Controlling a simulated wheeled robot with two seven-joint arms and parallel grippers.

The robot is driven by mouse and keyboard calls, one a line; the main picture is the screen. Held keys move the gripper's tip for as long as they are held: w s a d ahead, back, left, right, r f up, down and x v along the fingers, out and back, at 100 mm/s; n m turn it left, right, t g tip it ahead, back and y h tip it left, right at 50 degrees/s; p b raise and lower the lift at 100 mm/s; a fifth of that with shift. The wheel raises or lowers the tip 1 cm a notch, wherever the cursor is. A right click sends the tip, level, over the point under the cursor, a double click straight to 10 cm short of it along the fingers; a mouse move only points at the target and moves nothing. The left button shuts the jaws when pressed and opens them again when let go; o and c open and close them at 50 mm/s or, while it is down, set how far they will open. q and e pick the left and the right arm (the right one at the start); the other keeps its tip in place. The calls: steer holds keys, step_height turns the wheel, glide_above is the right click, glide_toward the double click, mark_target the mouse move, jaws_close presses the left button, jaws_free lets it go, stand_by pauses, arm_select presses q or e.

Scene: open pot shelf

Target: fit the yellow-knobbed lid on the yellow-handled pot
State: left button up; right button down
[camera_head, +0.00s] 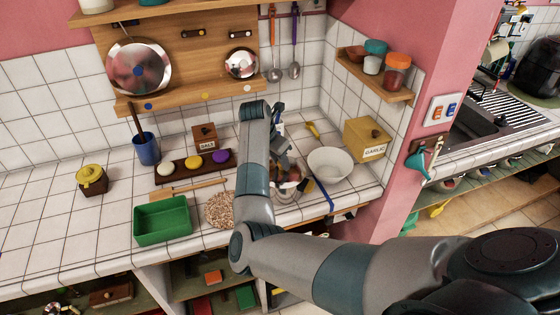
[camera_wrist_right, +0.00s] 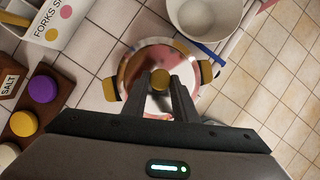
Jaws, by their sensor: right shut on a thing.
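In the right wrist view, the yellow-knobbed lid (camera_wrist_right: 140,65) is a shiny metal disc with a round yellow knob (camera_wrist_right: 160,78). My right gripper (camera_wrist_right: 160,92) is shut on this knob. The yellow-handled pot (camera_wrist_right: 111,90) lies under the lid, with a yellow handle showing at the left and another at the right (camera_wrist_right: 206,73). The lid covers most of the pot's mouth; I cannot tell whether it rests on the rim or hangs just above. In the head view, the pot (camera_head: 289,193) is partly hidden behind my right arm and gripper (camera_head: 287,172). My left gripper is out of view.
A white bowl (camera_head: 329,166) stands close right of the pot, beside a blue strip (camera_head: 323,194). A round speckled mat (camera_head: 219,210) and a green bin (camera_head: 163,221) lie to the left. A yellow garlic box (camera_head: 366,138) stands behind right. The counter's front edge is near.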

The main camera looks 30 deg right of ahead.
steer(key=shift+s+f, duration=0.1)
steer(key=shift+f, duration=0.05)
stand_by(0.5)
steer(key=c, duration=1.5)
jaws_free()
steer(key=shift+o, duration=0.7)
steer(key=shift+d+f, duration=0.1)
steer(key=shift+b+v, duration=0.75)
steer(key=shift+v, duration=0.3)
steer(key=b+v, duration=0.6)
steer(key=v, duration=0.9)
steer(key=shift+w, duration=0.2)
